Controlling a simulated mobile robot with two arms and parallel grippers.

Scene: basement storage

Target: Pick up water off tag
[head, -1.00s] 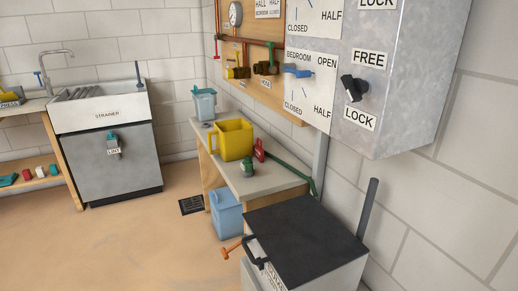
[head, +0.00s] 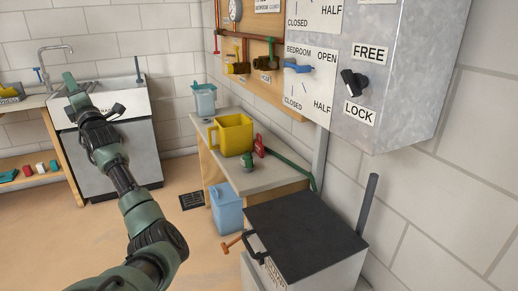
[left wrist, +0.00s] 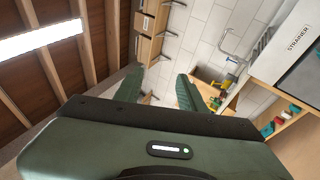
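I cannot make out a tag reading "water off" in either view. A small red item (head: 259,146) stands on the grey bench (head: 262,178), beside a small green item (head: 247,161); I cannot tell whether either is a tag. My left gripper (head: 74,92) is raised in front of the sink, left of and apart from the bench. In the left wrist view its two green fingers (left wrist: 158,90) are spread with nothing between them. My right gripper is not in view.
A yellow jug (head: 232,136) and a light blue container (head: 204,100) stand on the bench. A black-topped cabinet (head: 305,235) is in front. A grey panel box (head: 405,60) juts from the wall at right. The sink (head: 118,105) stands at the back left.

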